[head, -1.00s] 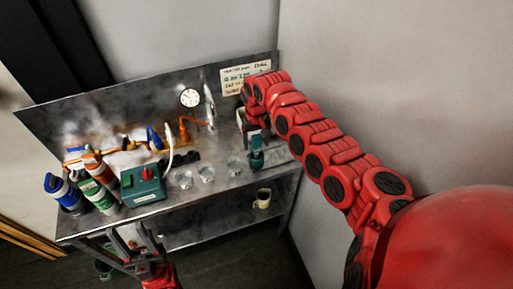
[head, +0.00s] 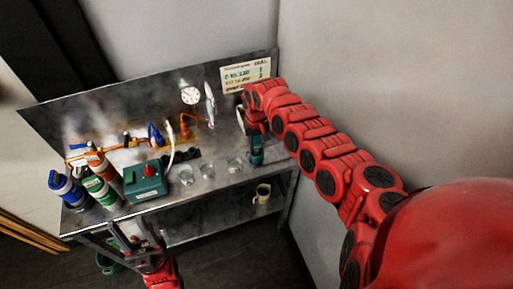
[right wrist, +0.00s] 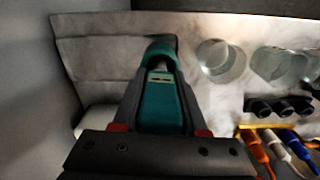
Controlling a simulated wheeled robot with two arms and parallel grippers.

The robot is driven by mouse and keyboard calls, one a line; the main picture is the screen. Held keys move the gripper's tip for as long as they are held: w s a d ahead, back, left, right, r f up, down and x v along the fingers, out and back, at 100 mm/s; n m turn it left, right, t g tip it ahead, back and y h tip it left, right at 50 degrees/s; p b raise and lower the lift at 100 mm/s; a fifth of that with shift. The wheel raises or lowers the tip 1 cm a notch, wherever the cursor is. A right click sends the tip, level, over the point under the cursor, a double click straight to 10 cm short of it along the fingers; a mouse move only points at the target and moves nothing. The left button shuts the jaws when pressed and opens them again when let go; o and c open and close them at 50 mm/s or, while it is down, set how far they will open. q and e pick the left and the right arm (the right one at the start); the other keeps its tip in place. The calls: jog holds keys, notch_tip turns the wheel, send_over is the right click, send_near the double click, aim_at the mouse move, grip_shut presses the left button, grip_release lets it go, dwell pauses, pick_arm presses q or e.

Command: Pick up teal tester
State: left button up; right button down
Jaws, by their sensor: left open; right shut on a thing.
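The teal tester (head: 257,151) is at the right end of the metal bench, partly hidden behind my right gripper in the head view. In the right wrist view the teal tester (right wrist: 160,105) lies between the jaws, with its dark rounded end pointing away. My right gripper (right wrist: 160,131) is shut on it, with red pads at both sides. I cannot tell whether the tester touches the bench. My left gripper (head: 135,240) is open and empty, low in front of the bench's front edge.
A green box with a red knob (head: 145,182), glass cups (head: 207,170) and several bottles (head: 98,185) stand on the bench (head: 165,210). A mug (head: 263,192) sits on the lower shelf. A wall rises close to the right of my right arm.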

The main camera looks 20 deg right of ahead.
jog(key=shift+d+r+b, duration=0.1)
jog(key=shift+r+b, duration=0.2)
jog(key=shift+r, duration=0.2)
notch_tip(320, 180, up, 9)
jog(key=b, duration=0.3)
jog(key=shift+w+f+b, duration=0.1)
jog(key=shift+f+b, duration=0.05)
jog(key=shift+b, duration=0.2)
jog(key=shift+r, duration=1.55)
notch_tip(320, 180, up, 4)
jog(key=p, duration=0.3)
jog(key=shift+r, duration=0.15)
jog(key=shift+a, duration=0.2)
